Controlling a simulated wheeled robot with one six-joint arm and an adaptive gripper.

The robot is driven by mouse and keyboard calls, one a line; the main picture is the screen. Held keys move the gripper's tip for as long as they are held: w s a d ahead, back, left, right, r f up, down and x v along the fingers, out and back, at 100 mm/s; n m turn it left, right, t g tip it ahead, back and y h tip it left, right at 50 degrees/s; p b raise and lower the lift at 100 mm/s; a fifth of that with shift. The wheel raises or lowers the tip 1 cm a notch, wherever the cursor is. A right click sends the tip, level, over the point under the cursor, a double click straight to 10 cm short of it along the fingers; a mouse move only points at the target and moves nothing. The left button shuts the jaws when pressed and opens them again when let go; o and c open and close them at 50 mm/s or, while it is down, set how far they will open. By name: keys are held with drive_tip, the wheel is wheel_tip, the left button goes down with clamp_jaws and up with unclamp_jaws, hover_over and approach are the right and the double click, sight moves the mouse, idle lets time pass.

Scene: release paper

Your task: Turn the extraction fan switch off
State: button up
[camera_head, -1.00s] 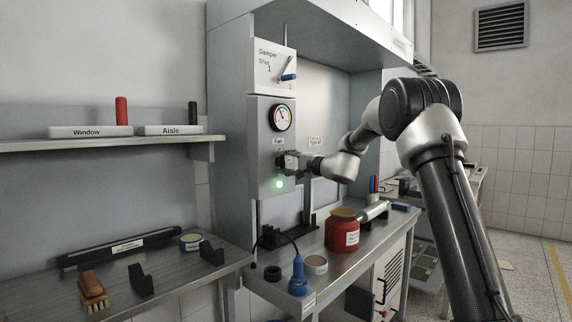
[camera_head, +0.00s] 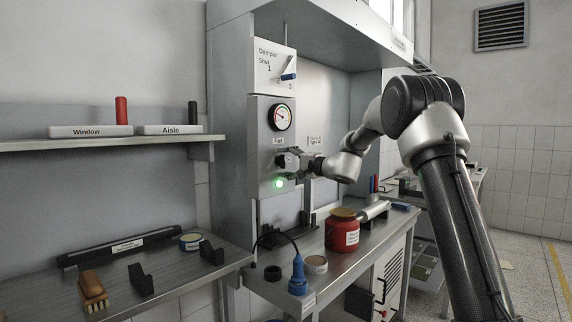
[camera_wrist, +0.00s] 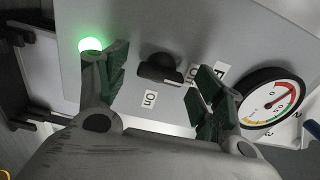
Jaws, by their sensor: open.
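The fan switch is a dark rotary knob (camera_wrist: 160,68) on a grey control panel (camera_wrist: 200,25). It also shows on the panel in the head view (camera_head: 281,161). An "On" label (camera_wrist: 150,98) sits beside the knob, and a second, partly hidden label is near the right finger. A green lamp (camera_wrist: 90,45) is lit; it also glows in the head view (camera_head: 279,183). My gripper (camera_wrist: 162,62) is open, with one finger on each side of the knob and a visible gap to both. In the head view my gripper (camera_head: 297,166) is at the panel face.
A round gauge (camera_head: 281,117) is above the switch, and a damper lever (camera_head: 289,77) above that. A shelf (camera_head: 100,145) is at left.

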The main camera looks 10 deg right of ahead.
drive_tip(key=v, duration=1.1)
drive_tip(key=shift+s+d, duration=0.1)
drive_tip(key=shift+s, duration=0.05)
drive_tip(key=s+f+n+g+h, duration=0.2)
drive_tip(key=s+f+g, duration=0.6)
drive_tip(key=s+f, duration=0.8)
drive_tip(key=s+d+r+n+h, duration=0.1)
drive_tip(key=s+d+n+h, duration=0.1)
drive_tip(key=s, duration=0.8)
drive_tip(key=s+d+r+n+g+h, duration=0.1)
drive_tip(key=s+d+n+h, duration=0.2)
drive_tip(key=s, duration=0.7)
drive_tip(key=s+d+r+n+g+h, duration=0.1)
drive_tip(key=s+d+n+h, duration=0.2)
drive_tip(key=s, duration=0.8)
drive_tip(key=shift+n+h, duration=0.3)
